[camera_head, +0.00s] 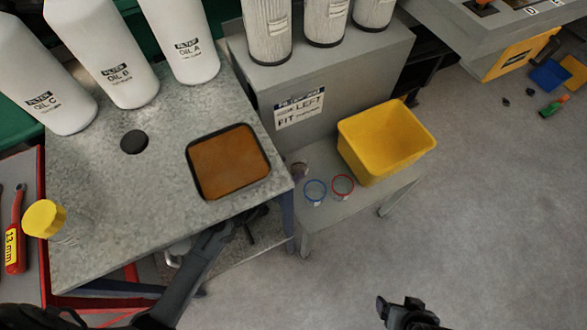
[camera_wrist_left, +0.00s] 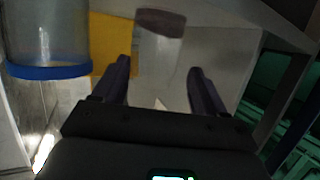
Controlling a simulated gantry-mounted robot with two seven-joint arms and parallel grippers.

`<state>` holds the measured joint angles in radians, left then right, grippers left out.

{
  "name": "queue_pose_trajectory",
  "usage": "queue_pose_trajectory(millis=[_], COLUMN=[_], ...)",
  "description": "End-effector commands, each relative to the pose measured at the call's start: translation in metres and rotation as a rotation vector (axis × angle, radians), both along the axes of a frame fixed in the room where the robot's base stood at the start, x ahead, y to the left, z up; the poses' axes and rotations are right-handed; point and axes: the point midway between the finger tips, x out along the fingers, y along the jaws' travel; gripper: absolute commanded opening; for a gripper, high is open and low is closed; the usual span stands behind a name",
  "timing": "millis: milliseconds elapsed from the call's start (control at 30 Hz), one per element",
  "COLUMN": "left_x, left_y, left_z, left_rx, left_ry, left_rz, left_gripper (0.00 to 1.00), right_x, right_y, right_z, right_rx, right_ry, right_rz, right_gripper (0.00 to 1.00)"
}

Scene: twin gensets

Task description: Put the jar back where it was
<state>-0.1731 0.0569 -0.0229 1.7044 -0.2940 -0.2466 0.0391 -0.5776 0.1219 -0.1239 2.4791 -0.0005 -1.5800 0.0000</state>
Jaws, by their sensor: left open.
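A small clear jar with a dark brown lid (camera_wrist_left: 160,45) stands between the spread fingers of my left gripper (camera_wrist_left: 155,88) in the left wrist view. The fingers are open and I see no firm contact. In the head view its brownish top (camera_head: 299,170) shows on the low grey shelf beside the table edge. My left gripper (camera_head: 258,214) is partly hidden under the table corner there. Another jar with a yellow lid (camera_head: 44,218) stands at the left edge of the speckled table (camera_head: 100,185). My right gripper (camera_head: 405,312) is at the bottom; its finger state is unclear.
A clear container with a blue rim (camera_head: 315,190) and a red-rimmed one (camera_head: 343,184) stand near the brown-topped jar. A yellow bin (camera_head: 385,140) is behind them. The table holds white oil bottles (camera_head: 119,70), a brown-filled tray (camera_head: 229,161) and a black disc (camera_head: 134,142).

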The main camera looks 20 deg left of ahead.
Motion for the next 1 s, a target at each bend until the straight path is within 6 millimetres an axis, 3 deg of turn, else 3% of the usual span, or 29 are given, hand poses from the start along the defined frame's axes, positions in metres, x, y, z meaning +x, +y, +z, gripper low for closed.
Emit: queue_pose_trajectory(millis=[300,667,1000], left_x=[0.036,0.044,0.044], left_y=[-0.010,-0.012,-0.012], left_z=[-0.011,-0.012,-0.011], left_rx=[-0.001,0.000,-0.001], left_ry=[-0.003,0.001,-0.001], left_rz=[-0.001,-0.001,-0.001], left_gripper=[0.72,0.72,0.28], right_x=[0.000,-0.001,-0.001], right_y=[0.000,-0.001,-0.003], right_z=[-0.031,-0.033,-0.033], right_rx=[0.006,-0.001,-0.008], right_ry=[0.001,0.001,0.002], right_rz=[-0.010,-0.004,0.000], right_gripper=[0.85,0.85,0.85])
